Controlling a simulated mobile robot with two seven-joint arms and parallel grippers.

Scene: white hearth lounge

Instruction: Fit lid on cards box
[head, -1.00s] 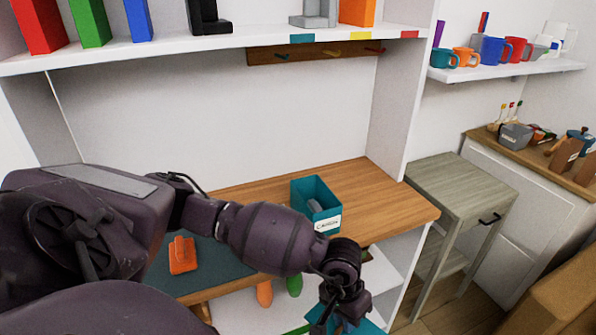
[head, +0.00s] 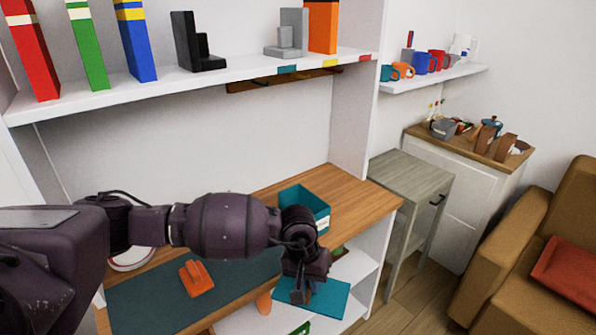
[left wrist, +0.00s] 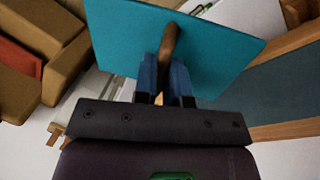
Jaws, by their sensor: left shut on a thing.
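The cards box (head: 318,214) is a teal, open-topped box on the wooden desk, near its right end. My forearm and wrist cover part of its front. My left gripper (head: 301,291) is in front of the box, beyond the desk's front edge. It is shut on the brown handle of a flat teal lid (head: 328,300). In the left wrist view the gripper (left wrist: 165,72) pinches the brown handle (left wrist: 169,42), and the lid (left wrist: 120,35) spreads out beyond the fingers, apart from the box. My right gripper is not in view.
An orange object (head: 196,279) lies on a dark mat (head: 150,300) on the desk. A shelf (head: 200,80) with books and bookends hangs above. A grey side table (head: 410,175) stands right of the desk, and a tan sofa (head: 540,240) farther right.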

